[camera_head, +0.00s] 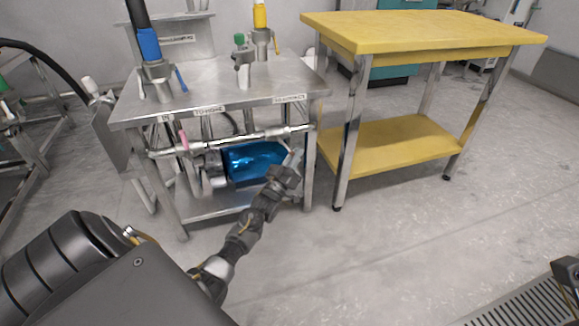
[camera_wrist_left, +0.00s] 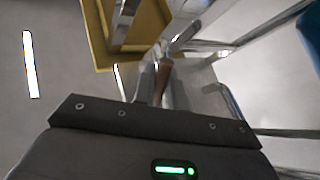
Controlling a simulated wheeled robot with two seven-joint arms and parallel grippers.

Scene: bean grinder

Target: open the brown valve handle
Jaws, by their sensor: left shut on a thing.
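The brown valve handle (camera_wrist_left: 163,82) shows in the left wrist view as a narrow brown bar between my fingers. My left gripper (camera_wrist_left: 162,88) is shut on it. In the head view my left gripper (camera_head: 292,163) is at the front right of the steel bench, by the right end of the pipe (camera_head: 240,138) under the bench top. There the gripper hides the brown handle. I cannot tell how far the handle is turned.
The steel bench (camera_head: 215,88) carries blue, green and yellow fittings. A blue cylinder (camera_head: 253,162) sits under it, close to my left gripper. A yellow table (camera_head: 425,30) with a lower shelf stands to the right. The floor in front is clear.

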